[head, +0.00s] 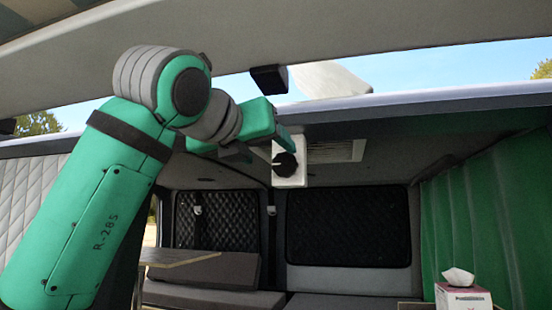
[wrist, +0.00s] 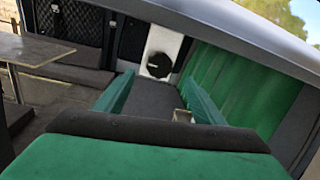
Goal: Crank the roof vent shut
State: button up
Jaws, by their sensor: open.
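A black round crank knob (head: 286,165) with a pale mark sits on a white plate (head: 291,180) under the van's ceiling. The knob also shows in the wrist view (wrist: 159,65), ahead of and between my fingers. My gripper (head: 266,147) is open and empty, just left of the plate in the head view. In the wrist view its two green fingers (wrist: 159,80) stand wide apart. I see no contact with the knob. A white roof vent lid (head: 330,79) stands raised and tilted above the roof edge. A slatted vent frame (head: 336,151) is in the ceiling behind the plate.
The tailgate (head: 400,25) hangs overhead, with a black block (head: 268,79) below it. A green curtain (head: 480,215) lines the right side. A tissue box (head: 463,296) stands low right. A table (head: 185,257) and dark cushions are inside. The space below the knob looks clear.

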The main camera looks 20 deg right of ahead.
aim_at(283, 163)
jog(key=x, duration=0.9)
jog(key=shift+w+d, duration=0.2)
jog(key=shift+w, duration=0.15)
jog(key=shift+c, duration=0.3)
jog(key=c, duration=1)
